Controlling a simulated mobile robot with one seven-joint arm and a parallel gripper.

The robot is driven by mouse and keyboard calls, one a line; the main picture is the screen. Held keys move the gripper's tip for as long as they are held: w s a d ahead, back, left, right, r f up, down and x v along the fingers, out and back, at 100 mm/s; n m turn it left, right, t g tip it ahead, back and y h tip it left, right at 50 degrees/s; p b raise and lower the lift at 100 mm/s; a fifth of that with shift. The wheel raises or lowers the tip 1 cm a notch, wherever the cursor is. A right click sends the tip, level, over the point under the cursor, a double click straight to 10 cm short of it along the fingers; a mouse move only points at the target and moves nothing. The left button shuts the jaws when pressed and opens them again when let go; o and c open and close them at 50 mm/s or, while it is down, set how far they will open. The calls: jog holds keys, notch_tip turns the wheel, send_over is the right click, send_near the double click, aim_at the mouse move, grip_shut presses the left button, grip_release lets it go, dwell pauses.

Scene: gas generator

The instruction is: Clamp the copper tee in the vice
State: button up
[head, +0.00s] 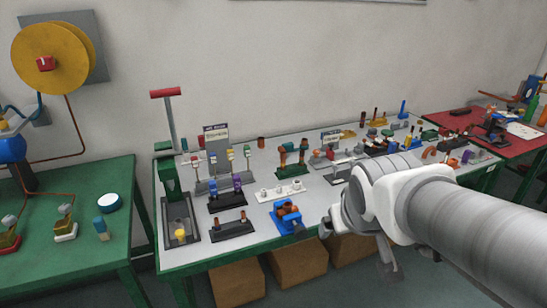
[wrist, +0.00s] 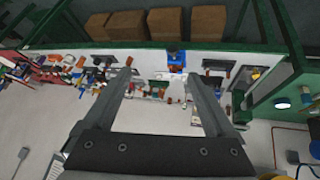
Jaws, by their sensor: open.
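A small blue vice (head: 287,217) stands near the front edge of the grey-topped table. It also shows in the wrist view (wrist: 176,57), beyond and between my fingers. Copper-brown pieces show at its top; I cannot tell whether one is the tee or whether anything is clamped. Other copper-coloured fittings (head: 292,155) stand on a dark green rack behind it, and I cannot single out a tee there. My gripper (wrist: 158,74) is open, with nothing between its fingers. In the head view it hangs to the right of the vice, in front of the table, partly hidden by my arm.
The green-framed table (head: 250,248) carries racks, valves and small fittings, crowded toward the right. A red-handled lever tool (head: 170,115) rises at its left end. Cardboard boxes (head: 299,262) sit underneath. A green table (head: 75,260) stands left, a red one (head: 445,125) right.

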jog(key=w+d+f+n+b, duration=0.2)
jog(key=w+f, duration=0.5)
jog(key=f, duration=0.1)
jog(key=t+y+b, duration=0.7)
jog(key=t+b, duration=0.3)
jog(key=b, duration=0.8)
send_near(302, 234)
jog(key=shift+n, duration=0.4)
jog(key=b+x, duration=0.1)
jog(key=x, duration=0.9)
jog(key=shift+w, duration=0.4)
jog(key=shift+c, duration=0.2)
